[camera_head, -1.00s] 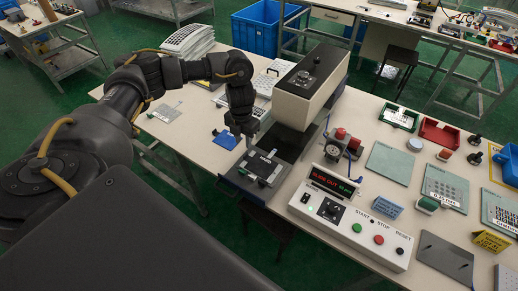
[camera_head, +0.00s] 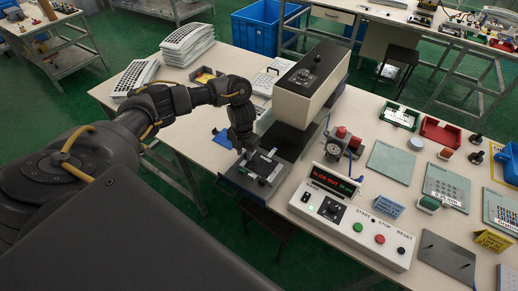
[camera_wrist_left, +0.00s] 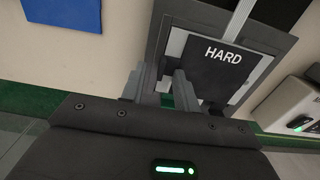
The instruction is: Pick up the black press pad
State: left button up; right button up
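The black press pad (camera_head: 265,164), marked HARD in the left wrist view (camera_wrist_left: 217,68), lies flat on the slid-out tray (camera_head: 240,181) of the press. My left gripper (camera_head: 246,158) is low at the pad's left side. In the left wrist view its two fingers (camera_wrist_left: 160,88) stand apart with a gap between them, near the pad's edge. Nothing shows held between them. The fingertips' contact with the pad is too small to tell. My right gripper is not in view.
The press head (camera_head: 312,85) stands behind the tray. A control box (camera_head: 350,222) with a red display and buttons is to the right. A blue pad (camera_head: 222,139) lies left of the tray.

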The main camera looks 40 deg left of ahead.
pick_arm(q)
grip_shut()
jog(key=shift+r, duration=0.15)
